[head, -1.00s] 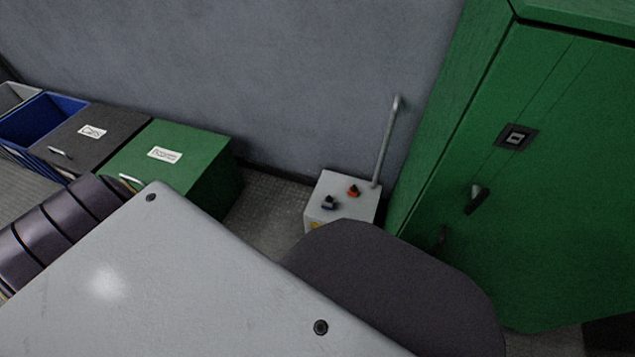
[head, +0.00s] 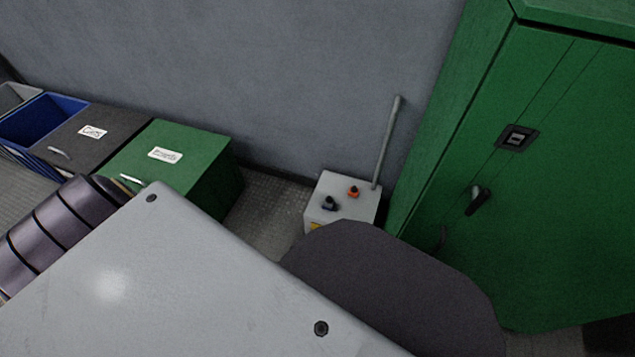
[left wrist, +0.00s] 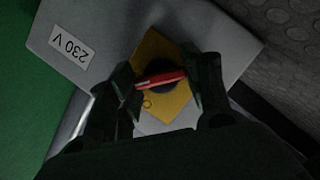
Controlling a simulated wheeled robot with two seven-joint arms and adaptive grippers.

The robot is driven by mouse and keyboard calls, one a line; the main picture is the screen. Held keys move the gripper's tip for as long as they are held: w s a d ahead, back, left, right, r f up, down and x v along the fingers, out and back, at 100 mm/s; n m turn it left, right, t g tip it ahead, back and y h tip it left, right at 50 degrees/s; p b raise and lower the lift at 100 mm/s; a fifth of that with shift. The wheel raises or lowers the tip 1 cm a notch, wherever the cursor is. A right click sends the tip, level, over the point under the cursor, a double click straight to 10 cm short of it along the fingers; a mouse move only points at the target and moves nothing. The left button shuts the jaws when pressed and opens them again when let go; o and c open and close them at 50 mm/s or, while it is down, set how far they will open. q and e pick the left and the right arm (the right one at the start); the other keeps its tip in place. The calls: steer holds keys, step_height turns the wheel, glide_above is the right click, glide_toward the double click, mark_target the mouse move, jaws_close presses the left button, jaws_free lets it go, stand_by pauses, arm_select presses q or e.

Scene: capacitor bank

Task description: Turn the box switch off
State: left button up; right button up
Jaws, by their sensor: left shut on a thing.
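In the left wrist view, a grey box (left wrist: 112,22) carries a "230 V" label. On it, a red switch handle (left wrist: 161,79) sits over a dark round base on a yellow plate (left wrist: 165,108). My left gripper (left wrist: 164,84) has a dark finger on each side of the red handle and is shut on it. The handle lies nearly level in that picture, slightly tilted. In the head view, a pale box (head: 345,196) stands on the floor by the wall, with a yellow patch low on its front, mostly hidden. Neither gripper shows in the head view.
A tall green cabinet (head: 560,200) stands right of the pale box. A thin grey pipe (head: 387,145) rises behind the box. A green bin (head: 190,150), a dark bin (head: 95,135) and a blue bin (head: 45,117) line the wall at left. Some floor shows between bins and box.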

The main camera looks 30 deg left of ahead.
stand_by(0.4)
arm_select(q)
steer(key=o, duration=1)
steer(key=shift+s, duration=0.1)
steer(key=shift+v, duration=5.9)
